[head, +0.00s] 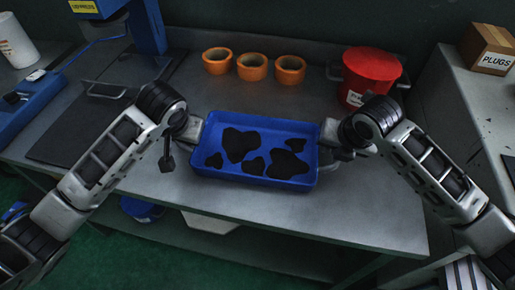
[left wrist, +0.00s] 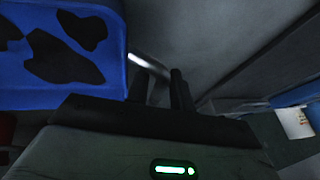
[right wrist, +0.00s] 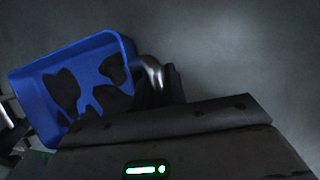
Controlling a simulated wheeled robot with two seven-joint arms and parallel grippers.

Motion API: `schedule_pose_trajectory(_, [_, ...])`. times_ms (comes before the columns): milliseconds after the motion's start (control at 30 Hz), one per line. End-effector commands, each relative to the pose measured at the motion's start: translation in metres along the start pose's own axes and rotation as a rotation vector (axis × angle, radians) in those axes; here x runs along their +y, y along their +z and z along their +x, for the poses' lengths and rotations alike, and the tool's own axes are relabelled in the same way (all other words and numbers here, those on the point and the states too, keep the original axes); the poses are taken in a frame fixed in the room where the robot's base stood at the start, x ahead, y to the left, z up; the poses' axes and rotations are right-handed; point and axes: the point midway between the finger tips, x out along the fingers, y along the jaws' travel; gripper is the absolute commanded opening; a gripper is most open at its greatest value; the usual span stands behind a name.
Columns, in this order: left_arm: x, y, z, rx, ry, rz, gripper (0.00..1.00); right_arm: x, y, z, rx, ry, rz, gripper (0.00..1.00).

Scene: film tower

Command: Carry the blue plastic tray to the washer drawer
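The blue plastic tray (head: 312,150) sits at the middle of the grey bench near its front edge. Black irregular pieces lie on its floor. It also shows in the left wrist view (left wrist: 112,65) and the right wrist view (right wrist: 40,95). My left gripper (head: 196,130) is at the tray's left end. Its fingers (left wrist: 160,82) stand apart beside the metal handle (left wrist: 150,65). My right gripper (head: 330,132) is at the right end. Its fingers (right wrist: 162,78) look closed around that end's metal handle (right wrist: 152,65), partly hidden. I cannot make out the washer drawer.
Several orange cups (head: 252,67) and a red lidded pot (head: 370,76) stand behind the tray. A dark mat (head: 75,135) and a blue stand (head: 147,25) are to the left. A second bench with a cardboard box marked PLUGS (head: 488,48) is at right.

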Motion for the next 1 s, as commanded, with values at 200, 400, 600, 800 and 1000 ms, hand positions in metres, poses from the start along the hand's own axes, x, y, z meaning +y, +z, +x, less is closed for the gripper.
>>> schedule_pose_trajectory(200, [0.000, 0.000, 0.000, 0.000, 0.000, 0.001, 0.00, 0.000, 0.000, 0.000, 0.000, 0.000, 0.000, 0.00])
schedule_pose_trajectory(400, [-0.001, -0.002, -0.003, 0.002, 0.000, 0.001, 0.00, 0.001, 0.002, -0.003, -0.002, 0.001, 0.000, 0.00])
schedule_pose_trajectory(600, [-0.004, -0.007, -0.017, 0.002, 0.001, 0.002, 0.00, 0.003, 0.008, -0.017, -0.003, 0.001, 0.000, 0.00])
schedule_pose_trajectory(800, [-0.008, -0.016, -0.038, 0.002, 0.001, 0.002, 0.00, 0.008, 0.017, -0.038, -0.003, 0.001, 0.001, 0.00])
schedule_pose_trajectory(1000, [-0.010, -0.020, -0.048, 0.001, 0.001, 0.003, 0.00, 0.009, 0.021, -0.048, -0.003, 0.001, 0.001, 0.00])
